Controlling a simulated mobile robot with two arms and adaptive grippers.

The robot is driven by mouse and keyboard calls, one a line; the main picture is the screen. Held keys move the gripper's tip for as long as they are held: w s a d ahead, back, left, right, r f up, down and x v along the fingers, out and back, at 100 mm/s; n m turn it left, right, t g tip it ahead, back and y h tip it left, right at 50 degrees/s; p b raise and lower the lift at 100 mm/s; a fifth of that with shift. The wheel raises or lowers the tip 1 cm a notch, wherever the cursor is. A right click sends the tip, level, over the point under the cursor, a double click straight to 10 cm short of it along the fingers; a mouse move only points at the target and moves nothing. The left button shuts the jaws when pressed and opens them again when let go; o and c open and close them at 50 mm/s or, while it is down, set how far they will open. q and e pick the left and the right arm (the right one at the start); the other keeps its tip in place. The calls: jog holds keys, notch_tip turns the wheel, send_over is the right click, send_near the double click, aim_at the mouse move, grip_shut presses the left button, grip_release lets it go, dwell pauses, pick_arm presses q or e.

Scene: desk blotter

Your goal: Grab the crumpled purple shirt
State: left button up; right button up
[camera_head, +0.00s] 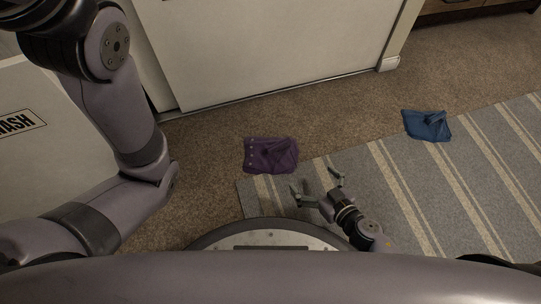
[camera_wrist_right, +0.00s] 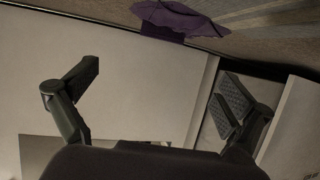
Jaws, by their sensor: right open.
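The crumpled purple shirt (camera_head: 270,156) lies on the brown carpet in the head view, at the corner of the striped rug. It also shows at the top of the right wrist view (camera_wrist_right: 182,18), beyond the fingers. My right gripper (camera_head: 317,186) is open and empty, in front of the shirt and a little to its right in the head view. Its spread fingers also show in the right wrist view (camera_wrist_right: 155,95). They appear apart from the shirt. My left arm comes in from the left of the head view, but its gripper is out of frame.
A crumpled blue cloth (camera_head: 427,125) lies at the right by the edge of the striped rug (camera_head: 350,170). A white door (camera_head: 270,50) stands behind the shirt. A white box marked "WASH" (camera_head: 40,150) is at the left. Carpet around the shirt is clear.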

jog(key=b, duration=0.3)
send_near(280, 146)
jog(key=w+f, duration=0.2)
jog(key=shift+w+a+f, duration=0.25)
jog(key=shift+w+a, duration=0.05)
jog(key=shift+a+r+b+x, duration=0.2)
jog(key=shift+b+x, duration=0.1)
jog(key=shift+x, duration=0.7)
jog(key=shift+a+r+b+x, duration=0.15)
jog(key=shift+b+x, duration=0.2)
jog(key=shift+x, duration=0.6)
jog(key=shift+a+r+b+x, duration=0.2)
jog(key=shift+b+x, duration=0.1)
jog(key=shift+x, duration=0.7)
jog(key=c, duration=1.4)
